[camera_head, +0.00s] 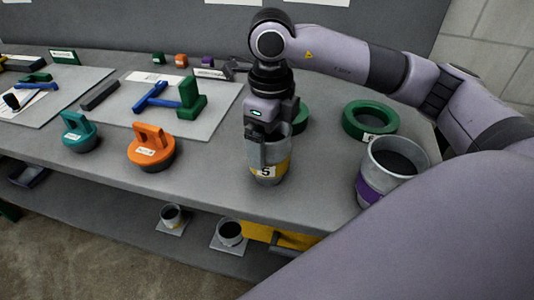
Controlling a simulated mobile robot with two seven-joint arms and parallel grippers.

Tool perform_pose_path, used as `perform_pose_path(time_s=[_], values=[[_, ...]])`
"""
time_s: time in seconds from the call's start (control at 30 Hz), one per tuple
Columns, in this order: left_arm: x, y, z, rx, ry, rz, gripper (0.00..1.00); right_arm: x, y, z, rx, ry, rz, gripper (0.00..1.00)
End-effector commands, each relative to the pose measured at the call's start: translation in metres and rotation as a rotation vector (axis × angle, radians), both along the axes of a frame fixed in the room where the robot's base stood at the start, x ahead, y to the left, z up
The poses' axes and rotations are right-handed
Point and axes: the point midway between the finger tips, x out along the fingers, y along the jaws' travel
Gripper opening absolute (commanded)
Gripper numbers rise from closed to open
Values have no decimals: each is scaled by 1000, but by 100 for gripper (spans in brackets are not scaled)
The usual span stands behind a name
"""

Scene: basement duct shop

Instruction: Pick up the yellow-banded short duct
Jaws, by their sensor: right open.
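The yellow-banded short duct (281,163) stands upright on the grey bench. It is a grey metal cylinder with a yellow band and a white label marked 5. My right gripper (268,142) points down at the duct's top and is open. One finger shows in front of the duct's near left wall; the other finger is hard to make out, and I cannot tell whether either touches. The gripper hides part of the duct's rim. My left gripper is not in view.
A purple-banded duct (370,190) and a green ring (351,122) stand to the right. Another green ring (302,116) is partly hidden behind the gripper. Orange (150,155) and teal (80,138) handled pieces stand to the left. Ducts sit on the lower shelf (120,220).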

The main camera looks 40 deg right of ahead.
Motion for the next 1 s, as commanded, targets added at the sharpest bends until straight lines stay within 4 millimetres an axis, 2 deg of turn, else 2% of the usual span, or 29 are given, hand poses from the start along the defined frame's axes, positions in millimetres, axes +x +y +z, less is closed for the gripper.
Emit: perform_pose_path(time_s=[0.1, 0.2, 0.47, 0.63, 1.0], values=[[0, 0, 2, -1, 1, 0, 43, 1, -1, -18, -1, 5, -1, 100], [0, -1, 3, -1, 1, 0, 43, 1, -1, -27, -1, 2, -1, 100], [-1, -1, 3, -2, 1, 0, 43, 2, -1, -30, -1, 0, 0, 100], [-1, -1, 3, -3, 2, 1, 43, 2, -1, -30, -1, 0, -1, 48], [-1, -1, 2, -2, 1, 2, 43, 2, -1, -25, 1, -3, -1, 48]])
